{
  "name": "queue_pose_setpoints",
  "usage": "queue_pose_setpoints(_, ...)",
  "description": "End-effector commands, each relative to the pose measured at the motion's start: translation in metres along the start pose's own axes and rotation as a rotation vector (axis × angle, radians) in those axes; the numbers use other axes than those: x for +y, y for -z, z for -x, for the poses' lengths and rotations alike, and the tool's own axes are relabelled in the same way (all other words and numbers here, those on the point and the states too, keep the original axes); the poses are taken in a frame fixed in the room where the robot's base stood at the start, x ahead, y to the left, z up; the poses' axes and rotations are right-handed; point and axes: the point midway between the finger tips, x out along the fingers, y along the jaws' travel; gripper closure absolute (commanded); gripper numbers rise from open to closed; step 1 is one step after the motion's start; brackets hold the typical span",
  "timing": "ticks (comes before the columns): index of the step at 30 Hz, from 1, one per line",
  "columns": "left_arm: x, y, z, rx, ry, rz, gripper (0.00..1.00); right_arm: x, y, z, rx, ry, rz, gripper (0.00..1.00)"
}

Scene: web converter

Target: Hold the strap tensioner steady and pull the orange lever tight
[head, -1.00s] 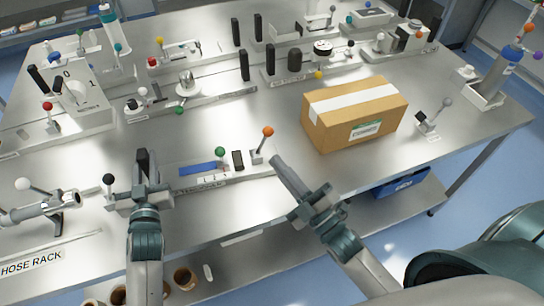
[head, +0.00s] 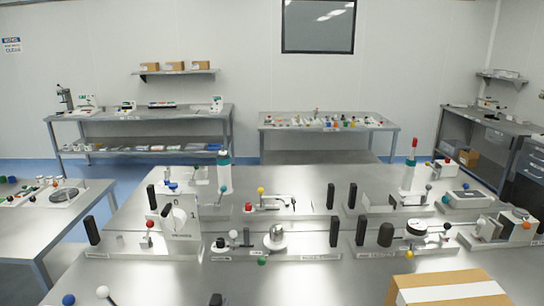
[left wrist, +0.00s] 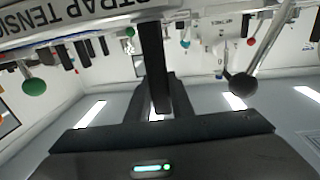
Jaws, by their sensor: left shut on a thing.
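The strap tensioner shows only in part. Its label strip (left wrist: 95,32), reading "STRAP TENSIO…", crosses the top of the left wrist view. A green ball knob (left wrist: 34,87) shows at the left there. My left gripper (left wrist: 157,88) is shut on the tensioner's black upright post (left wrist: 152,45). In the head view a dark tip, seemingly that post (head: 215,299), just enters at the bottom edge. The rest of the tensioner and its orange lever are below the head view. My right gripper is out of view.
A black ball knob (left wrist: 242,87) on a rod is close beside my left gripper. A cardboard box (head: 450,290) stands at the lower right of the head view.

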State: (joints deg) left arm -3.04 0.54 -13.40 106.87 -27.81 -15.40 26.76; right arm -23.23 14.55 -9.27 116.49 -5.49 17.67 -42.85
Motion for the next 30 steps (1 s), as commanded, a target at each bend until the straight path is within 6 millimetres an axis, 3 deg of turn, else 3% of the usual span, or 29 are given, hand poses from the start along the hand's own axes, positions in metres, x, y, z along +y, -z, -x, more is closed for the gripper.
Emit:
queue_pose_setpoints(1, -0.0005, -0.0079, 0.0018, -0.019, 0.003, 0.0, 1.0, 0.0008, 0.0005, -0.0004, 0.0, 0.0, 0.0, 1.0)
queue_pose_setpoints(13, -0.0008, -0.006, 0.0013, -0.016, 0.003, 0.0, 1.0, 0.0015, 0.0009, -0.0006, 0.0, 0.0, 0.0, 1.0)
queue_pose_setpoints(14, -0.0008, -0.0058, 0.0013, -0.016, 0.003, 0.0, 0.75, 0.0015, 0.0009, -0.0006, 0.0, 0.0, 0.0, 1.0)
queue_pose_setpoints(16, -0.0008, -0.0048, 0.0011, -0.014, 0.003, 0.0, 0.58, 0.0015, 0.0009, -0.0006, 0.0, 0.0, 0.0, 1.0)
queue_pose_setpoints(30, -0.0003, -0.0001, 0.0057, -0.004, 0.001, 0.001, 0.58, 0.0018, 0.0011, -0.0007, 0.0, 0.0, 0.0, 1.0)
